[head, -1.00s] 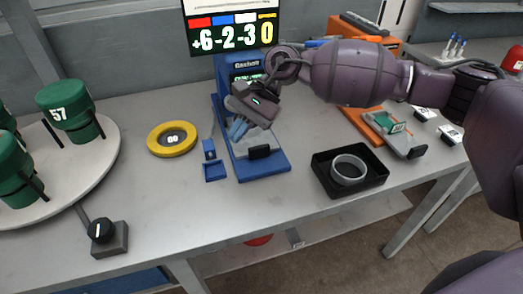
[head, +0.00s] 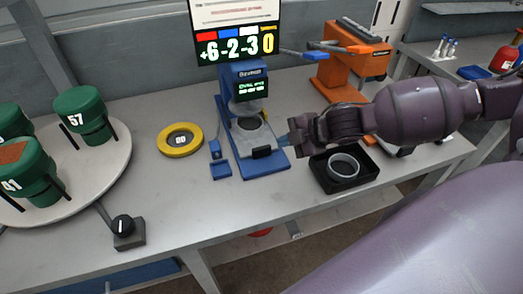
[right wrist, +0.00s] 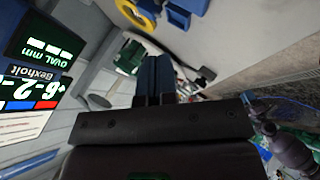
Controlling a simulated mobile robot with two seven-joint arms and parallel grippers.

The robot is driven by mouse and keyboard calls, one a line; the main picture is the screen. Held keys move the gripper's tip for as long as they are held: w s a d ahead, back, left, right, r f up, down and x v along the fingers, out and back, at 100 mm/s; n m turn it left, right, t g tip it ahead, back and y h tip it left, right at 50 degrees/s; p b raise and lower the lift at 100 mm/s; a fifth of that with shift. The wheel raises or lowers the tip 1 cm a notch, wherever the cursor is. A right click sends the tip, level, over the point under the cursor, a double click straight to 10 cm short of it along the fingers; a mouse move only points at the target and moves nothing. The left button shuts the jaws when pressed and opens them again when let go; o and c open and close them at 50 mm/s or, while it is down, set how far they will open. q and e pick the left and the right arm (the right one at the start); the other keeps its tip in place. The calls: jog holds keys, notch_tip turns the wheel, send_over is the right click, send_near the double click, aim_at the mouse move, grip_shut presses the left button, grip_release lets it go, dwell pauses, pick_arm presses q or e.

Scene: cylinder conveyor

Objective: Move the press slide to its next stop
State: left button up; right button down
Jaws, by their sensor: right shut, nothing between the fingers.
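The blue press (head: 232,100) stands on the bench with a small lit display. Its grey press slide (head: 243,143) lies low on the blue base, with a dark round spot on top and a black handle (head: 261,153) at its front end. My right gripper (head: 285,140) is shut and empty, just right of the slide, with its blue fingertips pointing toward it. I cannot tell whether they touch the press. In the right wrist view the blue fingers (right wrist: 153,80) are side by side. My left gripper is not in view.
A black tray with a grey ring (head: 345,165) stands right of the press, close under my right arm. A yellow ring (head: 180,140) and small blue stand (head: 219,168) are left. A turntable (head: 75,190) holds green cylinders. An orange machine (head: 350,60) stands behind.

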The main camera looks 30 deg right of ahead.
jog(key=s+d+f+m+g+h, duration=0.2)
jog(key=s+f+m, duration=0.1)
jog(key=s+m, duration=0.1)
jog(key=x, duration=0.9)
jog(key=shift+w+a+r+b, duration=0.1)
jog(key=shift+w+a+b, duration=0.1)
jog(key=shift+w+b, duration=0.2)
jog(key=shift+w+d, duration=0.2)
jog(key=shift+w, duration=0.9)
jog(key=shift+w+d, duration=0.2)
jog(key=shift+w, duration=0.65)
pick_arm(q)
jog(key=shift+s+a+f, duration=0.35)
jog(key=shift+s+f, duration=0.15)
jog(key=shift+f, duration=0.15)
pick_arm(e)
jog(key=shift+w, duration=0.1)
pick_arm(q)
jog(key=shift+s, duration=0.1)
